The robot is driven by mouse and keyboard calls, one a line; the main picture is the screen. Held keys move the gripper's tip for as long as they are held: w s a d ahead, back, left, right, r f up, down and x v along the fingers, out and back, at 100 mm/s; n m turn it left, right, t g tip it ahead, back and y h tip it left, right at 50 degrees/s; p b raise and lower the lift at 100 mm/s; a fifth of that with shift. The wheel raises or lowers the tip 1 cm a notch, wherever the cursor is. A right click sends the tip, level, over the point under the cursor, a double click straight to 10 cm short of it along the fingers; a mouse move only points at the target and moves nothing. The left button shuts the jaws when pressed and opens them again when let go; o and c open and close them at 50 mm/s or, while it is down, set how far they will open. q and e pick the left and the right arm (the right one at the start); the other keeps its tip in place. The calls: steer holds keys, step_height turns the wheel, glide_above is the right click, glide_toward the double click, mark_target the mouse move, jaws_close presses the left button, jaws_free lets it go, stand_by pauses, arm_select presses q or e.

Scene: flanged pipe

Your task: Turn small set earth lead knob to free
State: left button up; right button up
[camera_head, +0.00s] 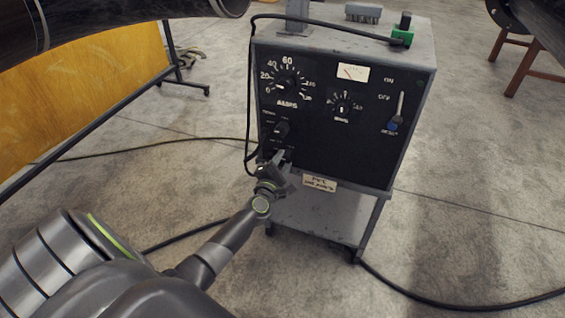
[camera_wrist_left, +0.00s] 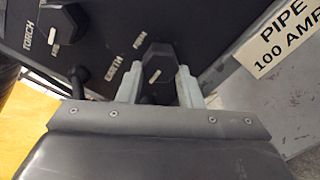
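The small earth lead knob (camera_wrist_left: 158,68) is black with a white pointer mark, on the black panel beside the word EARTH in the left wrist view. The pointer is tilted. My left gripper (camera_wrist_left: 160,82) has its two pale fingers on either side of this knob; whether they press on it I cannot tell. In the head view the left gripper (camera_head: 280,156) reaches the lower left of the machine's panel (camera_head: 330,145) and largely hides the earth knob. My right gripper is not in view.
The torch knob (camera_wrist_left: 65,22) sits close by on the same panel; it shows above the gripper in the head view (camera_head: 280,130). The panel also bears an amps dial (camera_head: 288,82), a smaller dial (camera_head: 342,106) and a lever switch (camera_head: 397,112). Cables lie on the floor.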

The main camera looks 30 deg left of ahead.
arm_select(q)
steer(key=o, duration=0.4)
steer(key=shift+s+d, duration=0.1)
steer(key=shift+s, duration=0.5)
steer(key=v, duration=1.6)
steer(key=shift+d, duration=0.2)
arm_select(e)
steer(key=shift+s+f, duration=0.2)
arm_select(q)
steer(key=shift+s, duration=0.1)
